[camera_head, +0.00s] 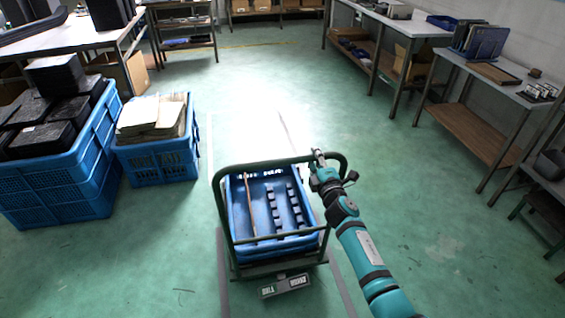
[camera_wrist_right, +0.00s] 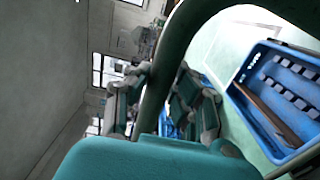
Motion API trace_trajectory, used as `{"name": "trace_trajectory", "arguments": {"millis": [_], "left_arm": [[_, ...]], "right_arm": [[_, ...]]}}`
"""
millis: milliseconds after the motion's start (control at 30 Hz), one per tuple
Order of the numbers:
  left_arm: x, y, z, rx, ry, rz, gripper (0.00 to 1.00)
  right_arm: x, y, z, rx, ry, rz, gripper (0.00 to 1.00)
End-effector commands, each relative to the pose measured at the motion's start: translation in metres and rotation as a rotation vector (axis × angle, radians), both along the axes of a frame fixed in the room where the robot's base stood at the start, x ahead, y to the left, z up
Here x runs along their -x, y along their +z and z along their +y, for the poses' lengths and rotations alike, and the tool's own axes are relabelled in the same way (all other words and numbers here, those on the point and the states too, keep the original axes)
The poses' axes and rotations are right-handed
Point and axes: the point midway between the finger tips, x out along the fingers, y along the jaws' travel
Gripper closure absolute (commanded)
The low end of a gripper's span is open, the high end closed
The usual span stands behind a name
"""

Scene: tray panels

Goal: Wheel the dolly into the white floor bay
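The dolly (camera_head: 233,250) stands upright on the green floor at lower middle in the head view, with a dark green tubular handle (camera_head: 275,163). A blue tray (camera_head: 262,246) with dark blocks rides on it. White lines (camera_head: 210,150) and a very bright floor patch lie beyond the dolly; glare hides the bay's exact outline. My right gripper (camera_head: 318,157) is at the handle's upper right corner. In the right wrist view, its fingers (camera_wrist_right: 160,105) lie either side of the handle tube and look closed on it. My left gripper is out of view.
Blue crates of black boxes (camera_head: 60,165) and cardboard (camera_head: 160,160) stand left of the bay. Workbenches (camera_head: 480,125) line the right wall. A table (camera_head: 75,35) is at upper left. The floor straight beyond the dolly is clear.

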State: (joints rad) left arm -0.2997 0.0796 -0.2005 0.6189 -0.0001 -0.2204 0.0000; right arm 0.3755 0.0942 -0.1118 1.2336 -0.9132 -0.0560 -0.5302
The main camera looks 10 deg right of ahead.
Motion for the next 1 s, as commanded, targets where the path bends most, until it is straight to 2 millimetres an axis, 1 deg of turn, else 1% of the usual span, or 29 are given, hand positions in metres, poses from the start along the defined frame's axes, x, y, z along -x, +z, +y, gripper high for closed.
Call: {"name": "trace_trajectory", "arguments": {"millis": [33,100,133,467,567,767,1000], "left_arm": [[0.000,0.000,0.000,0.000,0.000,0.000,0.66],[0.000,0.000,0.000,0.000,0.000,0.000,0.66],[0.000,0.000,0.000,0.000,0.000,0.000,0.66],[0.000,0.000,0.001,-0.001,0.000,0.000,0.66],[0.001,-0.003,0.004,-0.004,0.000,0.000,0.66],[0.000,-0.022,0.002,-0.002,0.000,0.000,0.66],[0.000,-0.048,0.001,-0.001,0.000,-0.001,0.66]], "right_arm": [[0.000,0.000,0.000,0.000,0.000,0.000,0.88],[0.000,0.000,0.000,0.000,0.000,0.000,0.97],[0.000,0.000,0.000,0.000,0.000,0.000,1.00],[0.000,0.000,0.000,0.000,0.000,0.000,1.00],[-0.004,-0.002,0.000,0.000,0.000,0.000,1.00],[-0.030,-0.003,0.000,-0.001,0.000,-0.002,1.00],[-0.064,-0.005,0.001,-0.001,0.001,-0.002,1.00]]}}
